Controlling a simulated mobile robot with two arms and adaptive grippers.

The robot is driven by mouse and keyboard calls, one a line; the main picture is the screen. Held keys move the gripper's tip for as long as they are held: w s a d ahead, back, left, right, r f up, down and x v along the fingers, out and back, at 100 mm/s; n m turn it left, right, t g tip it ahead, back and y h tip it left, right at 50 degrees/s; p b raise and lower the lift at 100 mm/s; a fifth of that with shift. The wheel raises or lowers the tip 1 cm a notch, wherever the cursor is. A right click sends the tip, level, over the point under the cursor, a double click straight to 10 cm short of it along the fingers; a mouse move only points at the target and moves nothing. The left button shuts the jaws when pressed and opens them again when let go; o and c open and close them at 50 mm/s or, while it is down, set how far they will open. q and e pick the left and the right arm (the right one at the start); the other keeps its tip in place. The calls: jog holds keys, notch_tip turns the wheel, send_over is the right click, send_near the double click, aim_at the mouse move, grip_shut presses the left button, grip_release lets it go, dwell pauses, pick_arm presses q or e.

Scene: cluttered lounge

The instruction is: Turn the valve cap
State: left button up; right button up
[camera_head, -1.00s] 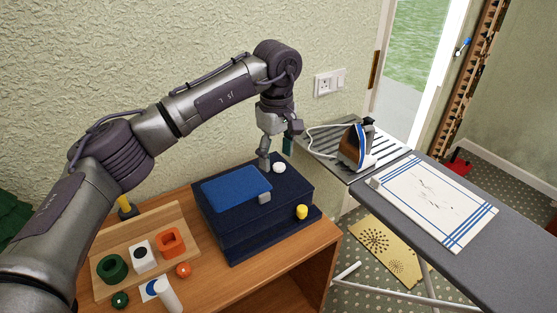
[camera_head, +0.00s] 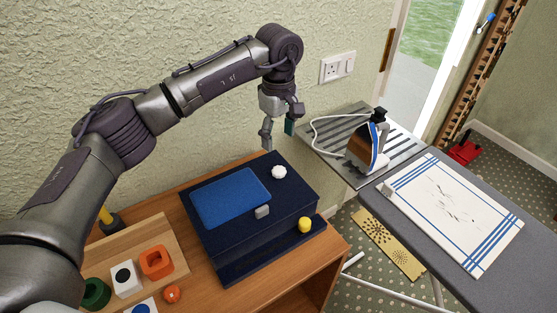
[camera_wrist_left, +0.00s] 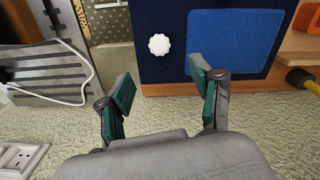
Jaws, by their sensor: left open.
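The valve cap seems to be the white scalloped knob (camera_head: 279,172) on top of a dark navy box (camera_head: 262,231), right of a blue panel (camera_head: 230,197). It also shows whole in the left wrist view (camera_wrist_left: 159,46), ahead of my fingers. My left gripper (camera_head: 279,137) is above and behind the box near the wall, apart from the cap. Its two green-padded fingers stand wide apart and empty in the left wrist view (camera_wrist_left: 163,92). My right gripper is not in view.
A yellow knob (camera_head: 305,225) sits on the box's lower front ledge. A wooden board (camera_head: 180,262) with coloured blocks lies to the left. An iron (camera_head: 367,146) with a white cord stands on a rack to the right, beside an ironing board (camera_head: 500,292).

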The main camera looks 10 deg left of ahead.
pick_arm(q)
jog(key=p, duration=0.1)
send_over(278, 169)
notch_tip(278, 169, down, 6)
jog(key=shift+r, duration=0.1)
notch_tip(278, 169, down, 4)
jog(key=shift+d+f+p, duration=0.1)
jog(key=shift+f+p, duration=0.05)
jog(key=shift+p, duration=0.4)
jog(key=shift+f, duration=0.25)
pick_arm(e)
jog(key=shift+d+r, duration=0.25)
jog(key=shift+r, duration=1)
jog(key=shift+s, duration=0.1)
pick_arm(q)
jog(key=c, duration=1.1)
jog(key=shift+c, duration=0.2)
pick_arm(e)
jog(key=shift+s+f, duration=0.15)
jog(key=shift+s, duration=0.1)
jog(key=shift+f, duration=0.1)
